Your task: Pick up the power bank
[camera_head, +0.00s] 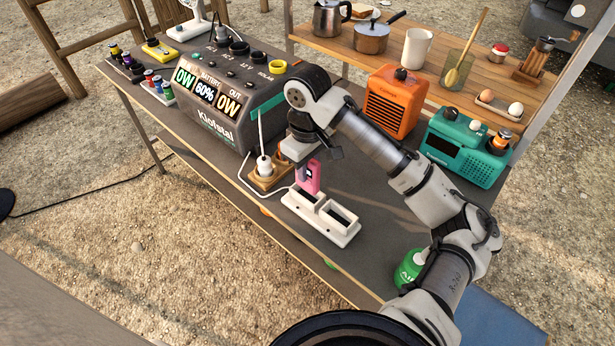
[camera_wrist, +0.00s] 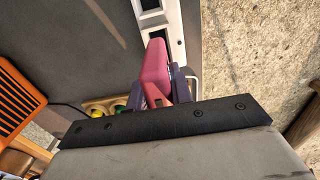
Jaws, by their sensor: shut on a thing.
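The pink power bank (camera_head: 309,177) stands upright at the far end of the white slotted dock (camera_head: 345,232) on the grey table. My gripper (camera_head: 300,165) is above it, pointing down, with its fingers closed around the power bank's upper part. In the wrist view the power bank (camera_wrist: 155,68) sits between the purple-grey fingers (camera_wrist: 168,90), beside the white dock (camera_wrist: 168,28). I cannot tell whether its lower end is still in a slot. The other dock slots look empty.
A power station (camera_head: 230,105) stands behind left, with a wooden socket block (camera_head: 266,178) and white plug close to the gripper. An orange heater (camera_head: 395,100) and a teal radio (camera_head: 466,147) stand right. A green can (camera_head: 410,267) is near the front edge.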

